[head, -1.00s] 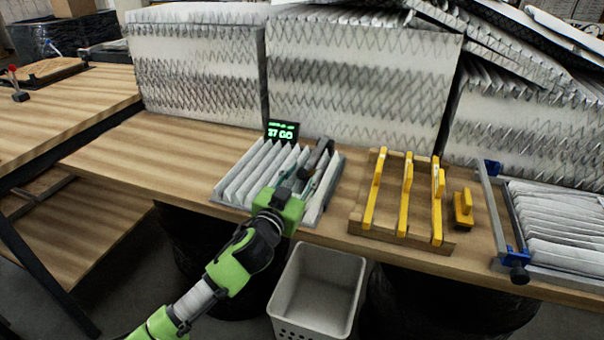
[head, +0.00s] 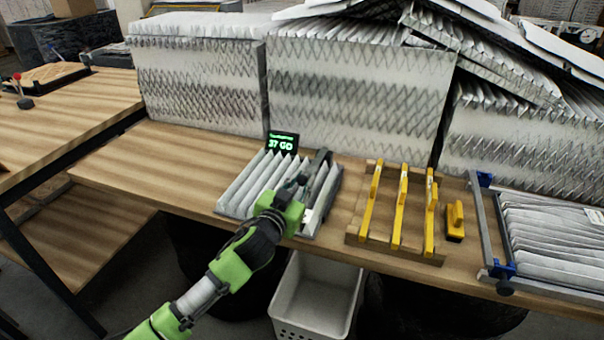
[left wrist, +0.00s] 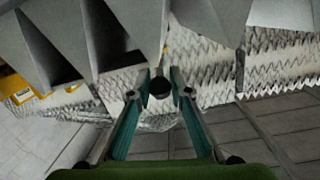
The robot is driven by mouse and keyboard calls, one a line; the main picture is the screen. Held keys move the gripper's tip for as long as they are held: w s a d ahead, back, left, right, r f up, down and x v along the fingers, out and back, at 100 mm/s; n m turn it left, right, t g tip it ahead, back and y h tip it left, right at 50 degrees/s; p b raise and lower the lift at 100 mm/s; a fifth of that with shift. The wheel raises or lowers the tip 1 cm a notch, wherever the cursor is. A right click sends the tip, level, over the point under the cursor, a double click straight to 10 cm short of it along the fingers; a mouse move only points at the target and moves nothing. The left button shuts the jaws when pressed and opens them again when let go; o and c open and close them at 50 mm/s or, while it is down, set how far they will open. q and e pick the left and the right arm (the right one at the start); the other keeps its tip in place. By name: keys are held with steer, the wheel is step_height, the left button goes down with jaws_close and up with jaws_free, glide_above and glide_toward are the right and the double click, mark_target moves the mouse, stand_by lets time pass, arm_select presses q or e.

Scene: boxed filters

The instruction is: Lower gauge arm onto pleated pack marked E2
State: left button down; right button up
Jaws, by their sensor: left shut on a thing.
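A white pleated pack (head: 250,190) lies in a grey frame on the bench in the head view. I cannot read an E2 mark on it. The dark gauge arm (head: 321,160) is at the pack's right end. Whether it touches the pleats is hidden. My left gripper (head: 302,186) is over the right part of the pack, beside the gauge arm. In the left wrist view its teal-padded fingers (left wrist: 160,95) are shut on a dark round knob (left wrist: 160,87). Big pleats show close at the top left there. My right gripper is not in view.
A small black display (head: 281,143) behind the pack reads 37 GO in green. A wooden rack with yellow tools (head: 398,215) and a yellow block (head: 455,221) are to the right. Another pleated pack (head: 550,240) sits in a blue-cornered frame. A white bin (head: 315,295) stands below the bench edge.

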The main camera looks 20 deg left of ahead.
arm_select(q)
steer(key=r+p, duration=0.1)
steer(key=r, duration=0.1)
steer(key=w+r+p, duration=0.1)
steer(key=r+p, duration=0.1)
steer(key=shift+r, duration=0.35)
steer(key=shift+w+r+p, duration=0.25)
steer(key=shift+r+p, duration=0.2)
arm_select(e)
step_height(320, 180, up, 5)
arm_select(q)
steer(key=c, duration=1.8)
jaws_free()
steer(key=shift+c, duration=0.2)
steer(key=shift+f, duration=0.1)
steer(key=shift+s+f, duration=0.1)
steer(key=shift+s, duration=0.25)
steer(key=s+a+r, duration=0.1)
steer(key=s, duration=1)
steer(key=shift+s+r, duration=0.15)
steer(key=shift+r, duration=0.1)
